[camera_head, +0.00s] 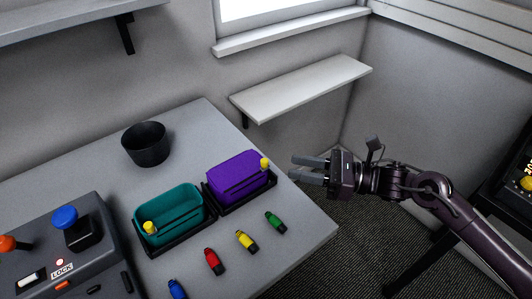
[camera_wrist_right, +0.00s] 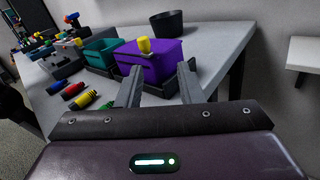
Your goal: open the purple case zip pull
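The purple case (camera_head: 236,174) sits in a black tray near the right edge of the table. Its yellow zip pull (camera_head: 264,163) is at the case's right end. In the right wrist view the purple case (camera_wrist_right: 155,64) is ahead, with the yellow pull (camera_wrist_right: 144,45) on the near side. My right gripper (camera_head: 292,168) is open and empty, off the table's right edge, with its fingers pointing left toward the pull and apart from it. In the right wrist view its two fingers (camera_wrist_right: 158,84) are spread. My left gripper is not in view.
A teal case (camera_head: 170,212) with a yellow pull stands left of the purple case. Red, yellow, green and blue connectors lie in front. A black cup (camera_head: 146,144) is behind. A control box (camera_head: 62,245) is at left. A wall shelf (camera_head: 300,90) is at the back.

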